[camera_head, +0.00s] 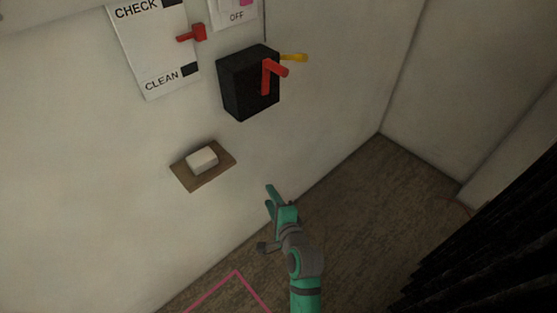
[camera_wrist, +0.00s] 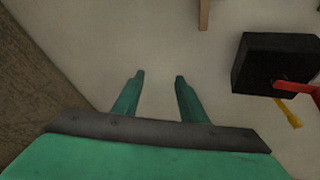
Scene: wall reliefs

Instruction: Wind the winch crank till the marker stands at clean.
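The black winch box (camera_head: 248,84) is on the wall, with a red crank (camera_head: 271,74) on its front and a yellow piece (camera_head: 294,57) at its right side. The white board (camera_head: 147,48) left of it reads CHECK above and CLEAN below. The red marker (camera_head: 192,34) stands between these two words. My gripper (camera_head: 270,196) is below the box, apart from it, and empty. In the wrist view its two fingers (camera_wrist: 160,76) are spread. There the box (camera_wrist: 275,64), red crank (camera_wrist: 296,90) and yellow piece (camera_wrist: 289,113) lie at the right.
A small wooden shelf (camera_head: 190,183) with a white block (camera_head: 202,160) sticks out of the wall below the box. A panel marked OFF (camera_head: 236,16) is above the box. A dark ribbed object (camera_head: 500,240) stands at the right. Pink lines (camera_head: 236,272) mark the floor.

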